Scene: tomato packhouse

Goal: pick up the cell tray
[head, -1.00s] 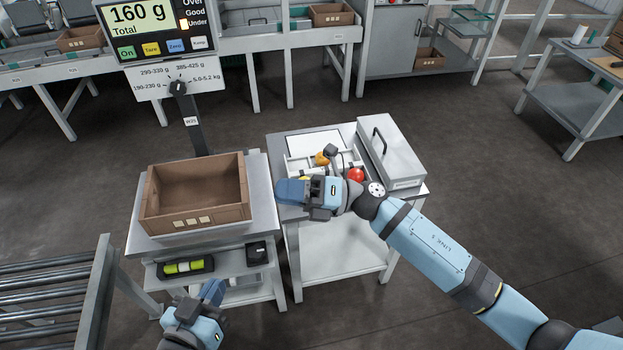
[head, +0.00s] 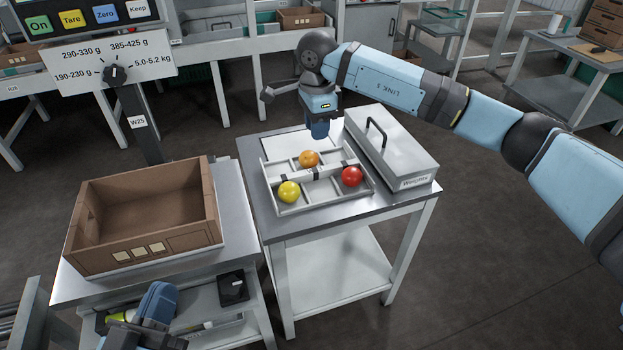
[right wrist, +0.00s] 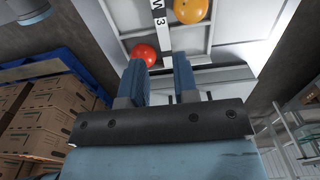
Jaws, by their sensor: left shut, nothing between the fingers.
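The cell tray (head: 325,203) is a pale grey divided tray on a small metal table. It holds a yellow tomato (head: 289,191), an orange tomato (head: 309,159) and a red tomato (head: 352,176) in separate cells. A raised bar crosses its middle. My right gripper (head: 319,132) points down above the tray's back side, apart from it. In the right wrist view its fingers (right wrist: 160,62) are parted and empty, with the red and orange tomatoes and the marked bar (right wrist: 160,18) beyond them. My left gripper (head: 157,302) is shut and empty, low in front of the scale stand.
A grey lidded weights box (head: 395,150) with a black handle stands close right of the tray. A brown open crate (head: 150,252) sits on the scale at left, beside the scale post (head: 140,125). The table's front right corner is bare.

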